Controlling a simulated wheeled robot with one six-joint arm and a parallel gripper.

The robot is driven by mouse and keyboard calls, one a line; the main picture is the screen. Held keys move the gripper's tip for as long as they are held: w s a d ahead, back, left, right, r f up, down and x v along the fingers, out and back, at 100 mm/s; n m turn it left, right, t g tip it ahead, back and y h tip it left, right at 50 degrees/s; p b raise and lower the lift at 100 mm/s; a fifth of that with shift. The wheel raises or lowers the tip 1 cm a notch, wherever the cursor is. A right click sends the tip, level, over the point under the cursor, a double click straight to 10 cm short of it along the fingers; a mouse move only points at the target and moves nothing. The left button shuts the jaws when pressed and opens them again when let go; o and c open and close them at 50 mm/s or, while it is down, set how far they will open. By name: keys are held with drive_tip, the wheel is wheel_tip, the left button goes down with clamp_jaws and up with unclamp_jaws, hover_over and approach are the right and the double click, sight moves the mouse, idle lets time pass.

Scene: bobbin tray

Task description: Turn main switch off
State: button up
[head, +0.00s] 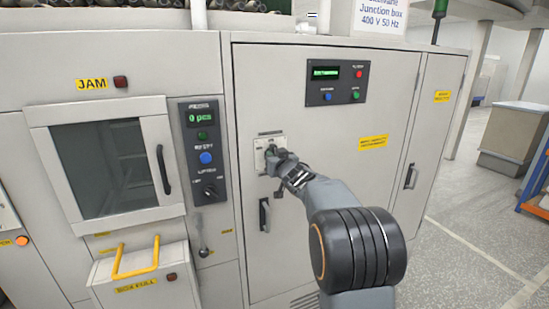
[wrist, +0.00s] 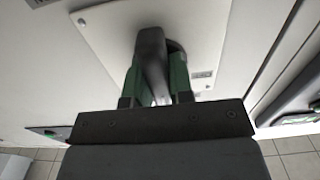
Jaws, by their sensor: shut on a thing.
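The main switch sits on a pale plate (head: 262,144) on the front of the grey cabinet, left of its middle. In the wrist view, its plate (wrist: 115,28) fills the upper middle and its dark handle (wrist: 151,52) stands out toward me. My gripper (head: 275,154) is at the switch in the head view and hides most of it. In the wrist view the green-lined fingers of my gripper (wrist: 156,78) stand on both sides of the handle and are shut on it. The handle looks close to upright in the wrist view. The switch's position markings are too small to read.
A display panel (head: 336,82) with several buttons is above right of the switch. A black door handle (head: 264,215) is just below it. To the left are a control panel (head: 203,150) and a windowed door (head: 103,165). The floor at right (head: 470,215) is open.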

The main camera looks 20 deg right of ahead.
drive_tip(key=shift+d, duration=0.1)
clamp_jaws()
drive_tip(key=n+b, duration=0.2)
drive_tip(key=n, duration=0.1)
drive_tip(key=shift+f, duration=0.15)
drive_tip(key=n+b, duration=0.2)
drive_tip(key=n, duration=0.3)
drive_tip(key=shift+n, duration=0.4)
drive_tip(key=n+b, duration=0.2)
drive_tip(key=n, duration=0.2)
drive_tip(key=shift+n+b, duration=0.9)
drive_tip(key=shift+n, duration=1.6)
